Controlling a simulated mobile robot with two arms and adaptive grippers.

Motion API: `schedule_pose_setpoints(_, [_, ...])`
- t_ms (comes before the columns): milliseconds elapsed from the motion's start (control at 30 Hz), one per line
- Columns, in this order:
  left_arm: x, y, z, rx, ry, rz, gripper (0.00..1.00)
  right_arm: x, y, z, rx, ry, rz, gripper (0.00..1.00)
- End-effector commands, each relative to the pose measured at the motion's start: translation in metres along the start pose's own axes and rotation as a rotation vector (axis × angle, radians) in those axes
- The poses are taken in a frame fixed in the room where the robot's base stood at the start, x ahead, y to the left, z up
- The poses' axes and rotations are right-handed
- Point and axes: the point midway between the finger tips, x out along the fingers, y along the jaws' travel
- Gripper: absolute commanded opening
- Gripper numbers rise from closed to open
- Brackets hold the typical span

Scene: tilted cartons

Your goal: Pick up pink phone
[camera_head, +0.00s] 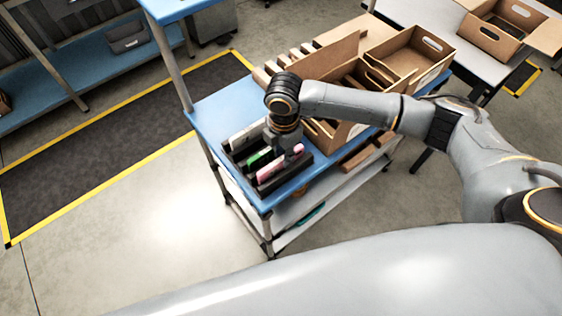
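The pink phone (268,172) stands in a black slotted holder (262,187) at the near end of the blue cart top. A green phone (256,159) and a pale grey item (243,138) sit in the slots behind it. My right gripper (292,158) points down at the right end of the holder, right over the pink phone's right part and partly hiding it. The fingertips are too small and covered to show whether they are open or touch the phone. My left gripper is out of view.
The blue cart (217,106) also carries cardboard dividers (325,62) and an open carton (408,56) behind my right arm. Another carton (497,30) stands on a white table at the upper right. Open floor lies left of the cart.

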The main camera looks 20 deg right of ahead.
Motion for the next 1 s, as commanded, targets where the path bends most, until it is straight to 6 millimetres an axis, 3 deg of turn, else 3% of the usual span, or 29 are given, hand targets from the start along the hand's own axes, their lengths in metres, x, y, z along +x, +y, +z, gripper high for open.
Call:
schedule_pose_setpoints(133, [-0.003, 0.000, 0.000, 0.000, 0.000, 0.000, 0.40, 0.014, 0.000, 0.000, 0.000, 0.001, 0.000, 0.25])
schedule_pose_setpoints(367, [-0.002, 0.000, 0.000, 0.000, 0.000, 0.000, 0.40, 0.016, 0.000, 0.000, -0.001, 0.000, 0.001, 0.25])
schedule_pose_setpoints(500, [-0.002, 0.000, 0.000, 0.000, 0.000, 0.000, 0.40, 0.016, 0.000, 0.000, -0.001, 0.000, 0.001, 0.01])
schedule_pose_setpoints(533, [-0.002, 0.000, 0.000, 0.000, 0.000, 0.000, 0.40, 0.016, 0.000, 0.000, -0.001, 0.000, 0.001, 0.00])
schedule_pose_setpoints(1000, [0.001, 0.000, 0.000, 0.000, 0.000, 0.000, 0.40, 0.010, 0.001, -0.001, -0.001, 0.001, 0.003, 0.00])
